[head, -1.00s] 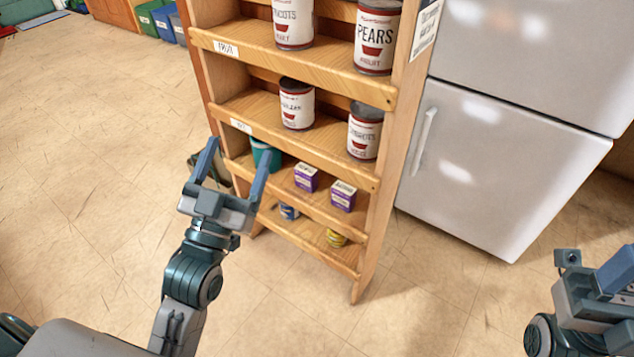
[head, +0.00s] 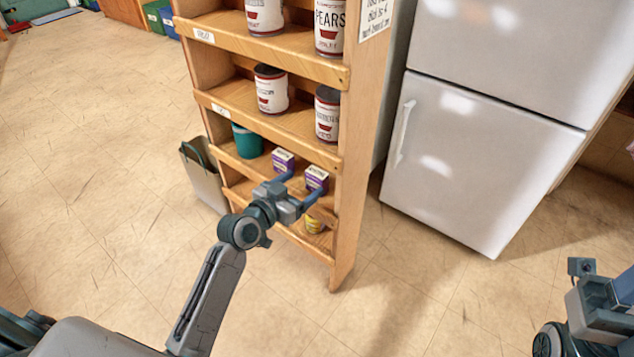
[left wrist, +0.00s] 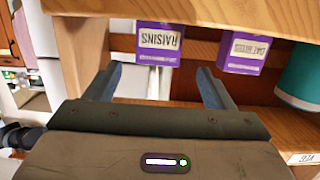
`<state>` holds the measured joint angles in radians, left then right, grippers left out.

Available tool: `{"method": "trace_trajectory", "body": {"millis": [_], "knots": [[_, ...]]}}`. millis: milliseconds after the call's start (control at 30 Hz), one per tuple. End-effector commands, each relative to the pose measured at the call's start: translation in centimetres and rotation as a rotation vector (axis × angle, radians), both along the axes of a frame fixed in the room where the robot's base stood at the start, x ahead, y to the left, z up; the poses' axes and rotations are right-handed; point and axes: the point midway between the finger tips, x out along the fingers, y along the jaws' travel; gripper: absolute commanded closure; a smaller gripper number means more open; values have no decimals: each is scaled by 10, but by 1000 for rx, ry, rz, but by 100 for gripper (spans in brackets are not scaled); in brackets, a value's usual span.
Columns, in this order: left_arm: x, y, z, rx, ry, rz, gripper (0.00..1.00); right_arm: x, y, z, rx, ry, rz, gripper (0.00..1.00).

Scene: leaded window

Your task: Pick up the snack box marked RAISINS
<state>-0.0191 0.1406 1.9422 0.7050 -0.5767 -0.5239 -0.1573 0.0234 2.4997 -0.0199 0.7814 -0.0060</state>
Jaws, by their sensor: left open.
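The purple RAISINS box (left wrist: 160,42) is in the upper middle of the left wrist view, ahead of the gap between my fingers. In the head view it is the right-hand purple box (head: 316,178) on a lower shelf. A second purple box (head: 283,160) stands to its left; in the left wrist view it (left wrist: 243,50) is to the right of RAISINS. My left gripper (head: 300,189) is open and empty in front of the shelf, also seen in the left wrist view (left wrist: 160,80). My right gripper (head: 605,300) is partly cut off at the right edge, its jaws unclear.
The wooden shelf (head: 345,200) has a front lip along each level. A teal container (head: 246,142) stands left of the boxes. Cans (head: 271,90) fill the upper levels. A yellow can (head: 314,224) sits below. A grey bin (head: 203,180) and a fridge (head: 480,165) flank the shelf.

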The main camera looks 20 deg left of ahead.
Motion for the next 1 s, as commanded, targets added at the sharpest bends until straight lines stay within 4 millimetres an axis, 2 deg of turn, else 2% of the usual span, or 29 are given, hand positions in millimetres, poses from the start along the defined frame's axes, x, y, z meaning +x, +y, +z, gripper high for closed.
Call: {"method": "trace_trajectory", "body": {"millis": [100, 367, 500, 633, 933, 1000], "knots": [[18, -7, -4, -1, -2, 1, 24, 1, 0, -6, 6, -1, -5, 51], [38, -15, -7, -1, -2, 0, 24, 0, 0, -10, 14, -9, -10, 51], [58, -25, -11, -2, -2, 0, 24, 0, 1, -20, 14, -8, -15, 51], [73, -30, -12, 0, -1, 1, 24, 2, 0, -21, 27, -11, -20, 51], [78, -32, -11, 1, 1, 2, 24, 2, 0, -17, 37, -20, -23, 51], [78, -32, -11, 2, 1, 2, 35, 1, 0, -17, 35, -20, -22, 51]]}}
